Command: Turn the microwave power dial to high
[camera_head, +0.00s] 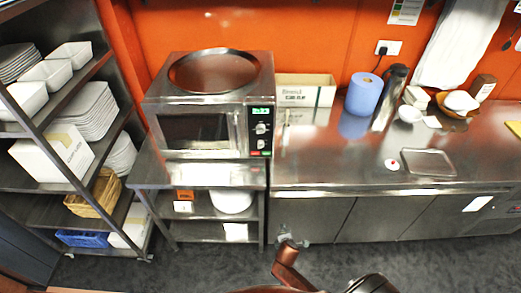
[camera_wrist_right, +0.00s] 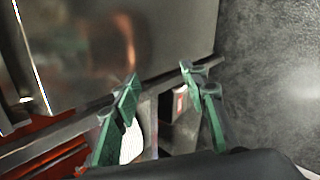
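The microwave (camera_head: 208,105) is a steel box on a steel stand, with its door shut. Its control panel (camera_head: 260,130) is at the right of its front, with a green display above a small power dial (camera_head: 261,128). Green and red buttons sit below. The dial's setting is too small to read. My right gripper (camera_wrist_right: 159,76) shows in the right wrist view with its two green fingers apart and nothing between them. It is away from the dial, which that view does not show. My left gripper is not in view.
A round steel tray (camera_head: 213,70) lies on the microwave. A steel counter (camera_head: 330,165) stands to the right, with a blue paper roll (camera_head: 364,94) and a cardboard box (camera_head: 305,90). A shelf rack (camera_head: 125,105) with white dishes stands at left. The floor (camera_head: 190,270) in front is clear.

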